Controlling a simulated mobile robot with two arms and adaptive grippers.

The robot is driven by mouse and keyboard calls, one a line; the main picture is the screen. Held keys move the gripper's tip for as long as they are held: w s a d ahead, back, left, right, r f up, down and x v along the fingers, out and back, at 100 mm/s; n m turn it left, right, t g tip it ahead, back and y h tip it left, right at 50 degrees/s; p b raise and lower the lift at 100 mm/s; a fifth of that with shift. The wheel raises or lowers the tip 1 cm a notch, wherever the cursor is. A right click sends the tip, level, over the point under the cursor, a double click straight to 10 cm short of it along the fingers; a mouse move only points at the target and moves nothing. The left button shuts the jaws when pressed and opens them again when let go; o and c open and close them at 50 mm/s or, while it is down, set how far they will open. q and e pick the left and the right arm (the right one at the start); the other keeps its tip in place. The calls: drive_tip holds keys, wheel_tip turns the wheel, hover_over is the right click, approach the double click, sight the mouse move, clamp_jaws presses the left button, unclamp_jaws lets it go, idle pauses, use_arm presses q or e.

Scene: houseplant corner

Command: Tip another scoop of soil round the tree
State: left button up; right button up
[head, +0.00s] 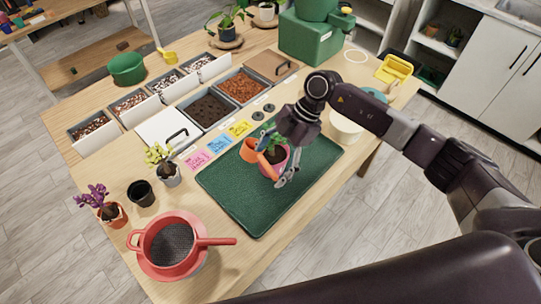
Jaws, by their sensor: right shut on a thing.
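A small green tree (277,142) stands in a pinkish-red pot (281,163) on the dark green mat (240,206). My right gripper (279,178) is over the pot and partly covers it and the tree. It is shut on an orange tool (266,167), which looks like the scoop. The tool is in front of the pot; its contents cannot be made out. An orange pot (249,150) is just left of it. A grey bin (208,108) of dark soil stands behind the mat. My left gripper is not in view.
Bins of other media, including reddish bark (241,86), line the back. A red sieve (171,244) stands at the front left, near potted plants and a black pot (141,193). A cream bowl (345,127) is right of the mat. The mat's front is clear.

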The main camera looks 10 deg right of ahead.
drive_tip(key=h+p, duration=0.1)
drive_tip(key=p, duration=0.1)
drive_tip(key=r+t+h+p, duration=0.1)
drive_tip(key=h+p, duration=0.1)
drive_tip(key=shift+a+p, duration=0.1)
drive_tip(key=shift+p, duration=0.25)
drive_tip(key=shift+r+h+p, duration=0.1)
drive_tip(key=shift+h+p, duration=0.5)
drive_tip(key=shift+h, duration=0.2)
drive_tip(key=shift+t+h, duration=0.4)
drive_tip(key=shift+h, duration=0.1)
drive_tip(key=shift+f, duration=0.25)
